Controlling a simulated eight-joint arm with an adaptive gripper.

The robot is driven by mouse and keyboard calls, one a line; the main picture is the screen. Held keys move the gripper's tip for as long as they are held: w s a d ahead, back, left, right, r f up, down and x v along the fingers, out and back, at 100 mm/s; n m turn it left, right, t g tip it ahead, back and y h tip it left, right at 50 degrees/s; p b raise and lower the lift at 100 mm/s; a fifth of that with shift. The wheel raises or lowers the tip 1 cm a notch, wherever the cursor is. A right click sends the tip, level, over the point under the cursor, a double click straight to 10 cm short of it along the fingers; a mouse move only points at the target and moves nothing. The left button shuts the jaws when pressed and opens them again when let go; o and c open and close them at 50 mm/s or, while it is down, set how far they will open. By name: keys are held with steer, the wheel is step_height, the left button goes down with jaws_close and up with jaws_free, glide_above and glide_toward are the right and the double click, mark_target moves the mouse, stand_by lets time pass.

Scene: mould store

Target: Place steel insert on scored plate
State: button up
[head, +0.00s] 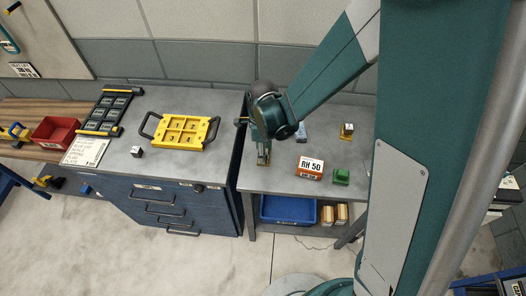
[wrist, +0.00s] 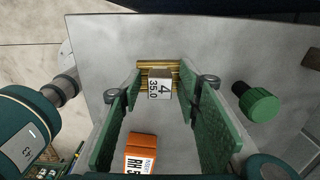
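A small steel block (wrist: 159,88) marked "4 35.0" stands upright at a brass-coloured plate with grooved lines (wrist: 144,70) in the wrist view. It appears to rest on that plate, though its underside is hidden. My gripper (wrist: 161,82) has its two green fingers on either side of the block, with visible gaps between the fingertips and the block. In the head view my gripper (head: 263,158) points down at the front left of the grey bench, over the brass plate (head: 263,163).
An orange box marked RH 50 (head: 310,168) and a green knobbed piece (head: 341,177) stand right of my gripper. A brass-based block (head: 347,130) is farther back. On the left cabinet are a yellow handled tray (head: 180,131) and a small cube (head: 137,151).

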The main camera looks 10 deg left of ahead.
steer(key=shift+r, duration=0.1)
step_height(320, 180, up, 12)
steer(key=p, duration=0.1)
stand_by(0.9)
stand_by(0.5)
steer(key=shift+r, duration=0.1)
steer(key=s+d+r+n+t, duration=0.35)
steer(key=d+r+n, duration=0.55)
steer(key=d+r, duration=0.55)
steer(key=s+d+r+n+t, duration=0.3)
steer(key=s+d+n, duration=0.6)
steer(key=d, duration=0.4)
steer(key=shift+s+d+r+t, duration=0.35)
steer(key=shift+d+r, duration=0.05)
steer(key=shift+r, duration=0.1)
